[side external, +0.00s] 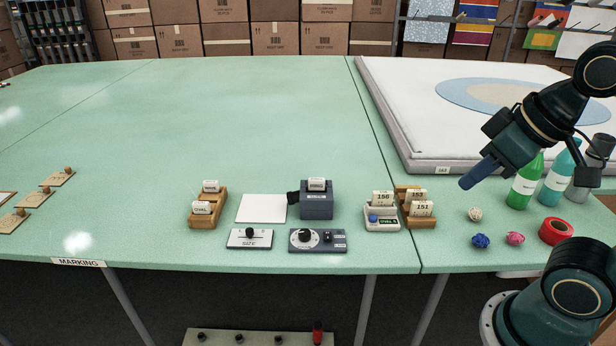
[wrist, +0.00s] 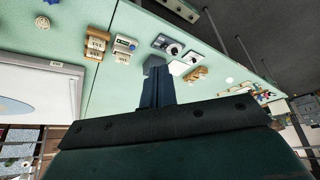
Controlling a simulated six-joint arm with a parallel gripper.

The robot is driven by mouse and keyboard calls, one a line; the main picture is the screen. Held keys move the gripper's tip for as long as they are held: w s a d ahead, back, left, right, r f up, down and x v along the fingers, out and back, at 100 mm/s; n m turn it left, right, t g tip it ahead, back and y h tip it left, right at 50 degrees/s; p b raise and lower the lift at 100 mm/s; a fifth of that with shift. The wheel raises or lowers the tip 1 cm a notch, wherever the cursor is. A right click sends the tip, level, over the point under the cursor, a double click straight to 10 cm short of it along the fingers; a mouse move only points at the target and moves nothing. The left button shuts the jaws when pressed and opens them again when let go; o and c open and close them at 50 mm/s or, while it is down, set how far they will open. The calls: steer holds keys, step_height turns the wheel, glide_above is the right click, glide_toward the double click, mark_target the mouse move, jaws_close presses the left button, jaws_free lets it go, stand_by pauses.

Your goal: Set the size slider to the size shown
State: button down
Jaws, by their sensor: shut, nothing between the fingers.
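The size slider (side external: 250,239) is a small pale panel marked SIZE near the table's front edge. Its dark knob stands near the middle of the slot; the marks are too small to read. It also shows, small, in the wrist view (wrist: 191,57). My gripper (side external: 466,184) is shut and empty, raised above the table at the right, far from the slider. Its fingers also show in the wrist view (wrist: 156,88).
A dial panel (side external: 318,241) stands right of the slider, with a grey-blue box (side external: 316,206) and white sheet (side external: 260,208) behind. Wooden card holders (side external: 207,213) stand nearby. Yarn balls (side external: 481,241), red tape (side external: 555,232) and bottles (side external: 522,185) are at the right. The table's middle is clear.

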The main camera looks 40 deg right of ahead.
steer(key=c, duration=1.5)
jaws_free()
steer(key=shift+w+r, duration=0.1)
steer(key=shift+o, duration=1.1)
steer(key=shift+w+r, duration=0.1)
steer(key=shift+w, duration=0.05)
steer(key=w+a+r+g, duration=0.1)
steer(key=w+a+g, duration=0.15)
steer(key=w, duration=1.05)
steer(key=w+a+r+g, duration=0.1)
steer(key=w+a+r, duration=0.15)
steer(key=w, duration=1.05)
steer(key=w+a+f+g, duration=0.1)
steer(key=w+a+f, duration=0.3)
steer(key=w+f, duration=0.4)
steer(key=w+a+f+g, duration=0.1)
steer(key=w+a+f, duration=0.3)
steer(key=w+f, duration=0.4)
step_height(320, 180, down, 3)
steer(key=shift+w+a+f, duration=0.2)
